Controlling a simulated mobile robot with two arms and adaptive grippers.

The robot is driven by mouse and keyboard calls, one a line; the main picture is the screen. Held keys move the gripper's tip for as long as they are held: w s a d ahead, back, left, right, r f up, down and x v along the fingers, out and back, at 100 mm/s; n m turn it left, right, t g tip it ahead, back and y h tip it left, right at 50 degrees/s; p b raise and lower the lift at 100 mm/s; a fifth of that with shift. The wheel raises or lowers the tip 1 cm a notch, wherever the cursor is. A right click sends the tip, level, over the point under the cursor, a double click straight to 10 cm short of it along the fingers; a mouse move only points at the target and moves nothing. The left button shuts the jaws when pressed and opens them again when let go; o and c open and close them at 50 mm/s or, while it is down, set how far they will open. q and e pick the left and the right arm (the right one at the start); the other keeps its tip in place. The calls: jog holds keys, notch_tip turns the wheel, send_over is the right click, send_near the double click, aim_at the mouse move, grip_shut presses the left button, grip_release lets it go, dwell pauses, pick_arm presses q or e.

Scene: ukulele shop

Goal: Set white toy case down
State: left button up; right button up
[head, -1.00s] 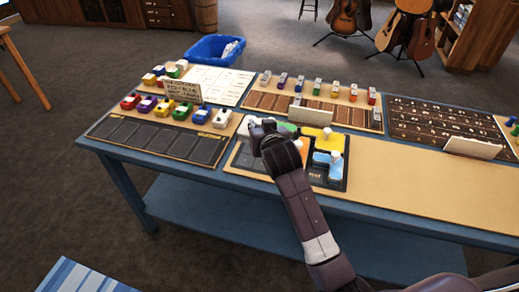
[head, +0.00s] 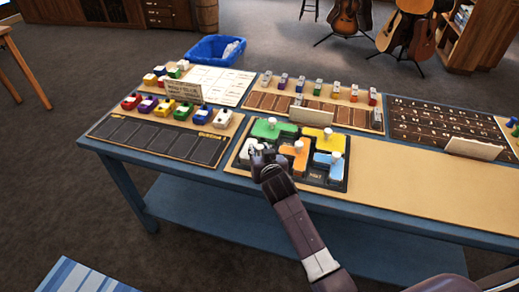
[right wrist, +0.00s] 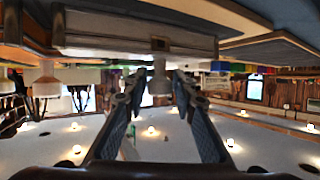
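My right gripper (head: 260,153) is at the left part of a dark puzzle board (head: 234,162) holding coloured knobbed pieces. In the right wrist view, its two fingers (right wrist: 158,82) stand apart on either side of a pale knob, with gaps showing. A whitish piece (right wrist: 130,38) shows above that knob. Whether this is the white toy case is unclear, as my gripper covers much of that spot in the head view. A small white toy (head: 222,119) also stands at the right end of a row of coloured toys. My left gripper is out of view.
Green (head: 270,130), yellow (head: 318,143), orange (head: 297,160) and blue (head: 329,171) pieces lie on the puzzle board. A slotted dark tray (head: 160,138) is at left. A bare tan board (head: 420,190) leaves free room at right. A blue bin (head: 205,48) is behind.

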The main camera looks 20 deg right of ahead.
jog(key=shift+o, duration=1)
jog(key=shift+s, duration=0.15)
jog(key=v, duration=1.1)
jog(key=shift+s+r, duration=0.25)
jog(key=shift+s, duration=0.1)
